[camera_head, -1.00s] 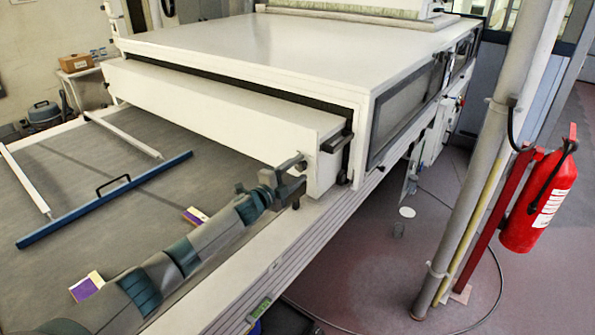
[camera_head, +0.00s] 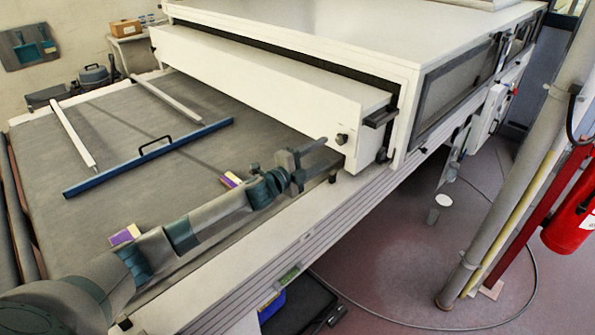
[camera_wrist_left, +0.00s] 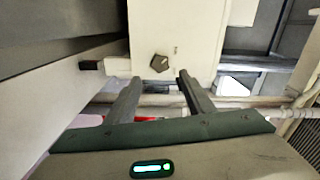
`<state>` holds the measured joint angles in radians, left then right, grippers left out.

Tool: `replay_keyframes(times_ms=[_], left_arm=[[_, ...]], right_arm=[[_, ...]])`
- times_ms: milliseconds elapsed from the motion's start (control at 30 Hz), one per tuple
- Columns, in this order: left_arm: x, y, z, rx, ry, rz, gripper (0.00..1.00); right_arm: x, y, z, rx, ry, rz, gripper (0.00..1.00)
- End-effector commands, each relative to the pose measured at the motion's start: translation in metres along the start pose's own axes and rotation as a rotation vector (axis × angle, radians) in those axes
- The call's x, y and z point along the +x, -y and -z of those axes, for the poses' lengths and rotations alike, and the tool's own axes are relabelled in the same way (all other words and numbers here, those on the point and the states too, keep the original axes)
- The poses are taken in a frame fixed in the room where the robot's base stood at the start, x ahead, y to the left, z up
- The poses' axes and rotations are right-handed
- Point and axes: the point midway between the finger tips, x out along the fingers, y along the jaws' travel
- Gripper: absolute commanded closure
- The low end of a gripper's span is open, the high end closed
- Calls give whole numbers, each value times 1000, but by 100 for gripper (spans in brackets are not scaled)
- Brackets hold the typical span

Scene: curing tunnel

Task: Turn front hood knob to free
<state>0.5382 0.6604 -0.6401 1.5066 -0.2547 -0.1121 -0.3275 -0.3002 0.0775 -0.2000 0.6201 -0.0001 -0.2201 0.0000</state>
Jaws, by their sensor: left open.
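The front hood knob (camera_head: 342,139) is a small dark knob on the white end face of the front hood (camera_head: 270,90). In the left wrist view the knob (camera_wrist_left: 159,63) is a dark, angular shape on a pale panel, with a small mark above right; I cannot read its setting. My left gripper (camera_head: 325,154) is open and empty, short of the end face, with its fingers pointing toward it. In the left wrist view its fingertips (camera_wrist_left: 159,77) lie either side of and below the knob, apart from it. My right gripper is not in view.
A dark handle (camera_head: 380,118) juts from the hood's corner, right of the knob. A grey belt (camera_head: 120,190) carries a blue bar (camera_head: 150,157) and small purple-and-white pieces (camera_head: 125,235). A pole (camera_head: 520,190) and red extinguisher (camera_head: 572,222) stand right.

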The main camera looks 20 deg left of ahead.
Motion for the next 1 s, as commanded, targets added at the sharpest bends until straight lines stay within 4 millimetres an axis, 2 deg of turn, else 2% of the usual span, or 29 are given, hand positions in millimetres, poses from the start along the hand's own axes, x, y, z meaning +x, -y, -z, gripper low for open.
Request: replay_keyframes(times_ms=[300, 500, 700, 1000], left_arm=[[-57, -4, -1, 0, -1, -2, 52], [-82, -3, -1, -1, 0, -1, 52], [-91, 0, 0, -1, 0, 0, 52], [-91, 0, 0, -1, 0, 0, 52]], right_arm=[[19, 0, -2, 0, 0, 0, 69], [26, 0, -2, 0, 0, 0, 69], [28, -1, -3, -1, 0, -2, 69], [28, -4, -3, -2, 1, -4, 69]])
